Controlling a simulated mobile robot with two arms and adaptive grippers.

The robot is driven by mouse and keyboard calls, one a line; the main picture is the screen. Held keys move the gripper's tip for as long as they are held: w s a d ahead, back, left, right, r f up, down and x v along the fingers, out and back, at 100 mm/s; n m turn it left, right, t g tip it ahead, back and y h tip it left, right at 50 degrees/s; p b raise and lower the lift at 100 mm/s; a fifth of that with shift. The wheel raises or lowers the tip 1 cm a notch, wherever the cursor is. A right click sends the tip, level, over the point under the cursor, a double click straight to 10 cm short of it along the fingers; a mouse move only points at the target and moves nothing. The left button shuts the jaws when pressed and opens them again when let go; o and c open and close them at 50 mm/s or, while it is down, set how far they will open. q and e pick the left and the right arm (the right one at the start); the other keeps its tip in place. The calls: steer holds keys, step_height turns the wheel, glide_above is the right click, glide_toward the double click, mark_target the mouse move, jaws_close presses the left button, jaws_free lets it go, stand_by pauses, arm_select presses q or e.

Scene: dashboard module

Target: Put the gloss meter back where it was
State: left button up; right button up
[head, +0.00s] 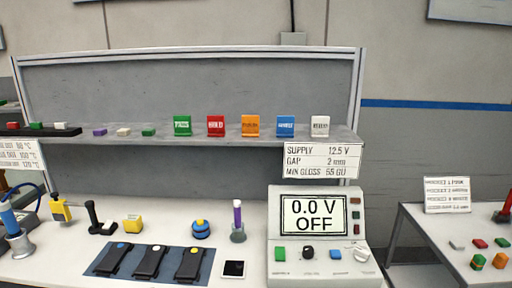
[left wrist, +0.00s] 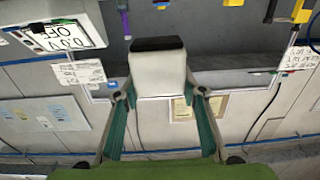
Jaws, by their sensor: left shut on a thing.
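My left gripper (left wrist: 157,95) is shut on a pale, boxy thing with a dark end, which looks like the gloss meter (left wrist: 158,72). Its green fingers sit on either side of the body, and the dark end points away from the palm. The left wrist picture is upside down, with the bench at the top and the wall below. Neither gripper shows in the head view. A small white plate with a black square (head: 233,269) lies on the bench, left of the power supply.
The power supply (head: 320,240) reads 0.0 V OFF. A blue mat (head: 130,281) holds three black devices. A shelf (head: 350,133) with coloured blocks hangs above.

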arm_select(q)
steer(key=shift+s+a+f, duration=0.2)
steer(key=shift+s+f, duration=0.25)
steer(key=shift+s, duration=0.35)
steer(key=s+f, duration=0.2)
steer(key=s, duration=0.5)
steer(key=shift+s+f, duration=0.35)
steer(key=shift+s, duration=0.05)
